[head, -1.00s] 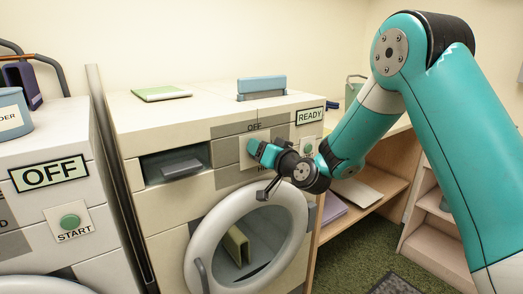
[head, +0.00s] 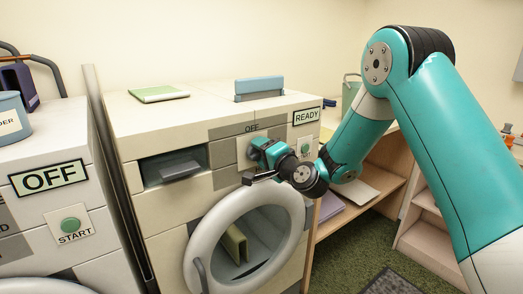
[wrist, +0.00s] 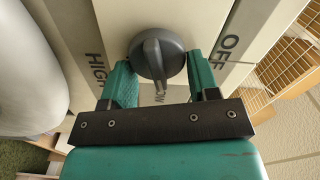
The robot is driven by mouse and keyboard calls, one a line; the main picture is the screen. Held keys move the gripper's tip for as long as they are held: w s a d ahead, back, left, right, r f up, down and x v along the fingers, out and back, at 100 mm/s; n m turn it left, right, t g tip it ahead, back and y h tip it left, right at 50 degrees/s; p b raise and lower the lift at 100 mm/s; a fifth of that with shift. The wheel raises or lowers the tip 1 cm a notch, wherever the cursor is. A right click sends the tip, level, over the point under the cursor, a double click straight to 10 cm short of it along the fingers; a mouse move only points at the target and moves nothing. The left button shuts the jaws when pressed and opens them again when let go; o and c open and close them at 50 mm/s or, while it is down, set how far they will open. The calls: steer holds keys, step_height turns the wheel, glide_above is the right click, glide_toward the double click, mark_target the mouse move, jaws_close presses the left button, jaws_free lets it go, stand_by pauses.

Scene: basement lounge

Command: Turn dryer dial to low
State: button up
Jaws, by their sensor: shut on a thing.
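The dryer (head: 165,220) is the cream machine with a round door, in the middle of the head view. My gripper (head: 259,150) is at its control panel. In the wrist view the grey dial (wrist: 157,55) sits between the two green fingers of my gripper (wrist: 160,80), which is shut on it. The dial's raised ridge points down in the picture, toward a partly hidden label ending in "OW" (wrist: 160,98). The "HIGH" label (wrist: 97,70) is on the left and the "OFF" label (wrist: 228,55) on the right. In the head view my gripper hides the dial.
The dryer's display (head: 306,116) reads READY, above a green start button (head: 305,148) close to my wrist. The round door (head: 205,225) is below my gripper. A machine showing OFF (head: 48,178) stands left. Wooden shelving (head: 360,205) is on the right.

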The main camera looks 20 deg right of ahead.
steer(key=shift+m, duration=0.5)
steer(key=o, duration=0.9)
steer(key=shift+f, duration=0.1)
steer(key=shift+b+v, duration=7.65)
steer(key=shift+v, duration=1.1)
